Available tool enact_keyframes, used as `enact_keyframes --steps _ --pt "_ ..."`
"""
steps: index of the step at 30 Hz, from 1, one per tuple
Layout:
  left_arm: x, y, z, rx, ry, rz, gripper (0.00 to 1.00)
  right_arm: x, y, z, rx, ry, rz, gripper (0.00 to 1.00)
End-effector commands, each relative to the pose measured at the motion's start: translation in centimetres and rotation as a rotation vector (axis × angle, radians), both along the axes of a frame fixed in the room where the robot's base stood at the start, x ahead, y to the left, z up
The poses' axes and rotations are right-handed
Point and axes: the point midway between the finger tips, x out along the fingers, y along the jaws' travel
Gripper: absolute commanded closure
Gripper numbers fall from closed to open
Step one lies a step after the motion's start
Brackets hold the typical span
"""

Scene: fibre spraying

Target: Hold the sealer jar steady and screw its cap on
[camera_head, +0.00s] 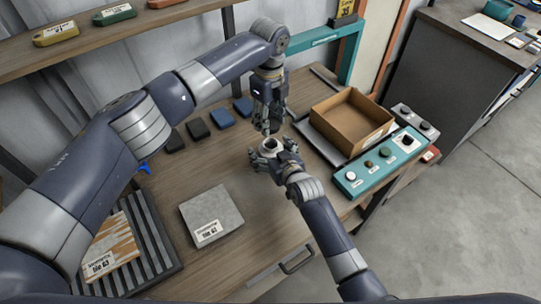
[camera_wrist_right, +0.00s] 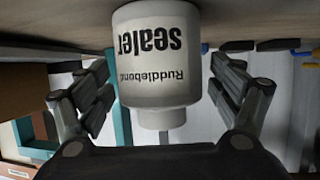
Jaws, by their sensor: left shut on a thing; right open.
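The white sealer jar (camera_wrist_right: 157,62) stands on the table, its label upside down in the right wrist view. My right gripper (camera_head: 273,157) is open, with a finger on either side of the jar; the right wrist view shows gaps between the fingers and the jar wall. My left gripper (camera_head: 267,126) points down just above and behind the jar mouth. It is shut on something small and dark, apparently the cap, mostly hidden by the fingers.
A cardboard box (camera_head: 352,121) and a teal control panel (camera_head: 381,163) stand to the right. A grey tile (camera_head: 211,212) and a ribbed tray (camera_head: 155,245) lie to the left. Dark and blue pads (camera_head: 221,118) lie behind. Bare table lies left of the jar.

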Motion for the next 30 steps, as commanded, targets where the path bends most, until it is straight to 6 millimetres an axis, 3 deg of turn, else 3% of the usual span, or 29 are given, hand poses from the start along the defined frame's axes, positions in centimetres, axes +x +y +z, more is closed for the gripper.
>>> enact_keyframes --steps 12,21,26,30 --pt "0.0 0.0 0.0 0.000 0.000 0.000 0.68 0.4 0.2 -0.1 0.000 0.000 0.000 0.15" --pt "0.0 0.0 0.0 0.000 0.000 0.000 0.68 0.3 0.1 -0.2 0.001 0.000 0.000 0.82" --pt "0.0 0.0 -0.6 0.000 0.001 0.000 0.68 0.3 0.1 -0.2 0.000 0.000 0.000 0.82" --pt "-0.1 0.0 -2.5 -0.001 0.003 0.001 0.68 0.3 0.1 -0.2 0.000 0.001 0.000 0.82"
